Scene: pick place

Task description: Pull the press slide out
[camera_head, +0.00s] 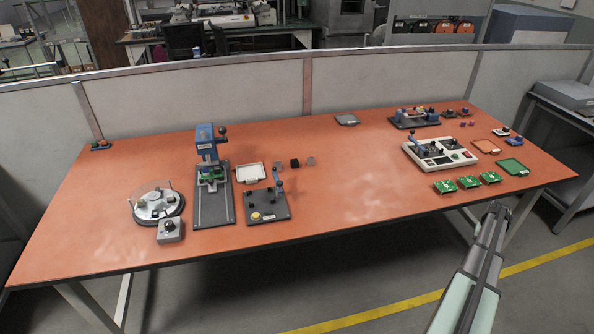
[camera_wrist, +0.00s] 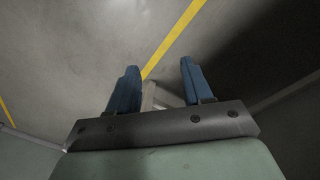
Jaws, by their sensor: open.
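A blue press (camera_head: 207,143) stands upright on a dark grey base plate (camera_head: 214,211) on the left half of the orange table. Its slide sits low at the press, with a green piece (camera_head: 211,176) on it under the press head; the slide's exact position is too small to tell. My gripper (camera_wrist: 158,85) shows in the wrist view with its two blue fingers apart and nothing between them, above the grey floor. In the head view my arm is at the lower right, off the table's front edge and far from the press.
A round turntable (camera_head: 157,203) stands left of the press. A white tray (camera_head: 250,173) and a lever fixture (camera_head: 267,205) stand to its right. A white test unit (camera_head: 439,154) and several green boards (camera_head: 468,182) are on the right. The table's middle (camera_head: 350,190) is clear.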

